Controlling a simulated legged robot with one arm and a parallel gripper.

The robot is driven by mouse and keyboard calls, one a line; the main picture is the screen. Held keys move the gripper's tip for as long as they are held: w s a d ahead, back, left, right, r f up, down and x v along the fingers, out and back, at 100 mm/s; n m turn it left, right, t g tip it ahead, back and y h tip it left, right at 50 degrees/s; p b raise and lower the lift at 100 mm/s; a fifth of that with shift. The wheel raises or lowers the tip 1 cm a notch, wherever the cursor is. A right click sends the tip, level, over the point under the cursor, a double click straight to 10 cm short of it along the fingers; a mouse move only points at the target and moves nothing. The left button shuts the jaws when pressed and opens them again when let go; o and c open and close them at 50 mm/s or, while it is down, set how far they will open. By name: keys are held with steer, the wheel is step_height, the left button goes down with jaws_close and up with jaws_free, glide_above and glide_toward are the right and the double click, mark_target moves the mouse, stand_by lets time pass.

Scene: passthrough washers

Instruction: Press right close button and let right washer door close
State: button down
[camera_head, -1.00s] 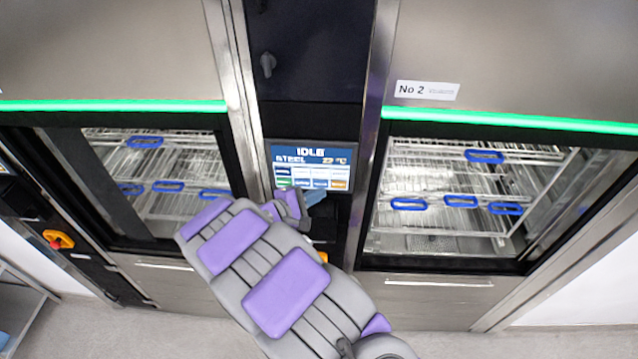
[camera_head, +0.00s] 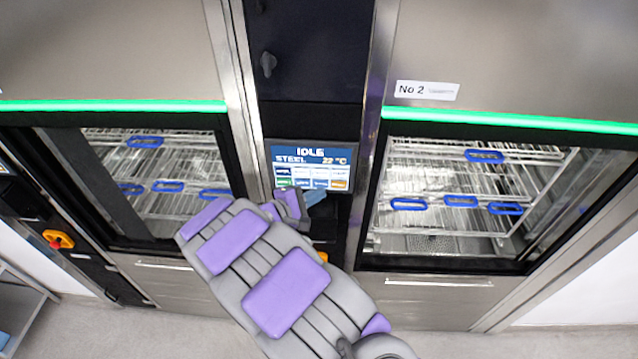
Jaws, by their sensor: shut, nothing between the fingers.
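The right washer (camera_head: 440,305) is marked "No 2" and has a green light strip above its window. Racks with blue handles show inside it through the dark-framed opening (camera_head: 460,200); I cannot tell if glass covers it. Between the washers is a control screen (camera_head: 311,165) reading "IDLE", "STEEL" and "22 °C", with rows of small buttons, one green and one orange. My gripper (camera_head: 312,198) is shut and empty at the lower edge of the screen, partly hidden by my arm. I cannot tell whether it touches the screen.
The left washer (camera_head: 160,275) has a similar lit window with racks. Grey floor is clear in front at the right.

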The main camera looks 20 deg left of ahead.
steer(key=shift+w, duration=0.15)
steer(key=shift+w, duration=0.25)
